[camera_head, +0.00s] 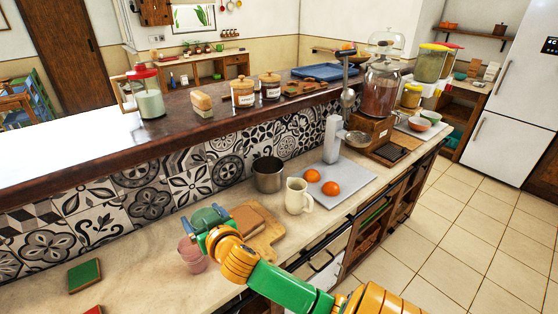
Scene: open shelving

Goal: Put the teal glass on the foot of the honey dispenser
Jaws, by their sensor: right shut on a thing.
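My right gripper (205,228) reaches over the worktop at the lower left of centre. It is shut on a rounded, teal-green thing that looks like the teal glass (207,216); the gripper partly hides it, and its exact outline is hard to tell. The honey dispenser (380,92) stands at the far right end of the counter, with an amber-brown container and a clear domed top. Its wooden foot (367,132) has a dark slatted part (391,150) in front, which looks bare. The glass is well apart from the dispenser. My left gripper is not in view.
Pink bowls (191,256) and a wooden board (262,238) lie close to my right gripper. A cream jug (299,197), a steel pot (268,175) and a grey juicer stand (346,190) with two oranges stand between it and the dispenser. Small bowls (420,124) are right of the foot.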

